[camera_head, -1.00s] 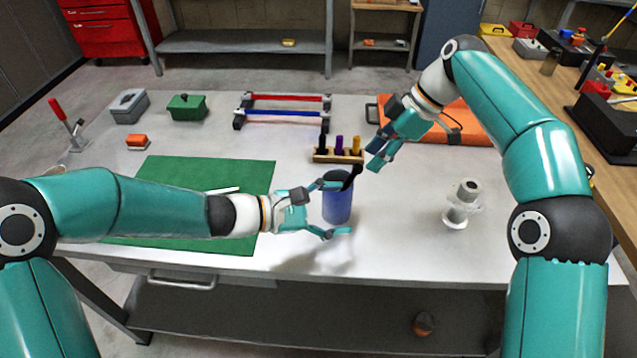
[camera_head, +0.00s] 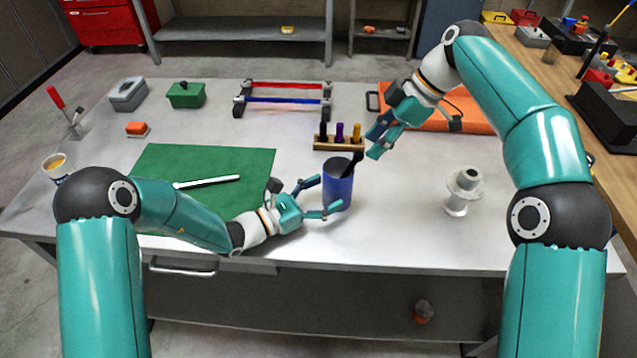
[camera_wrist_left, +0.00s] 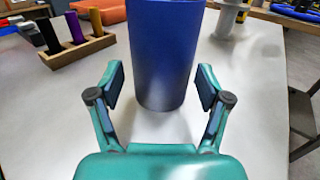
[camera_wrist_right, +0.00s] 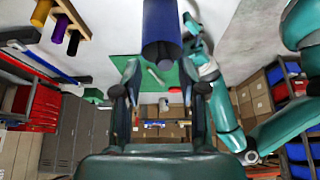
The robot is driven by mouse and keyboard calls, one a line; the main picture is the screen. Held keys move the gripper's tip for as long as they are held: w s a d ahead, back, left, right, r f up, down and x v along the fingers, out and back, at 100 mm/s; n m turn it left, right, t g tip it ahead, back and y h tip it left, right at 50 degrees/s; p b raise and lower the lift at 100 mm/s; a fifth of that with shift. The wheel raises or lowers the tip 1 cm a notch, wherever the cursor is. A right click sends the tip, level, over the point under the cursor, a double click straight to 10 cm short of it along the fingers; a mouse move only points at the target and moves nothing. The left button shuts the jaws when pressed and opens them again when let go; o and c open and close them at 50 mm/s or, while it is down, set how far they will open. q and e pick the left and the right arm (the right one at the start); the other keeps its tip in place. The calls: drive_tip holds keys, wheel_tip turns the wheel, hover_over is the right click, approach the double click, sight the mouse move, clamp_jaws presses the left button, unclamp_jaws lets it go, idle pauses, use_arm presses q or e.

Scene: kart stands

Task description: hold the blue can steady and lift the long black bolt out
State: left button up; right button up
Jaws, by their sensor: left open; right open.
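The blue can (camera_head: 338,190) stands upright on the grey bench, and the black bolt (camera_head: 354,164) leans out of its top to the right. My left gripper (camera_head: 328,196) is open, low at the can's left side, its fingers pointing at it. In the left wrist view the can (camera_wrist_left: 165,50) stands ahead, centred between the spread fingers (camera_wrist_left: 161,85), with no clear contact. My right gripper (camera_head: 374,143) is open and empty, above and right of the can's mouth, near the bolt.
A wooden rack (camera_head: 338,145) with black, purple and yellow pieces stands behind the can. A grey spool (camera_head: 463,190) stands to the right, an orange case (camera_head: 450,117) behind. A green mat (camera_head: 200,165) with a white stick lies left. Bare bench separates can and spool.

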sight(348, 183)
use_arm(q)
drive_tip(key=x, duration=0.6)
drive_tip(key=shift+w+d, duration=0.1)
drive_tip(key=shift+d, duration=0.2)
drive_tip(key=c, duration=0.9)
drive_tip(key=shift+c, duration=0.2)
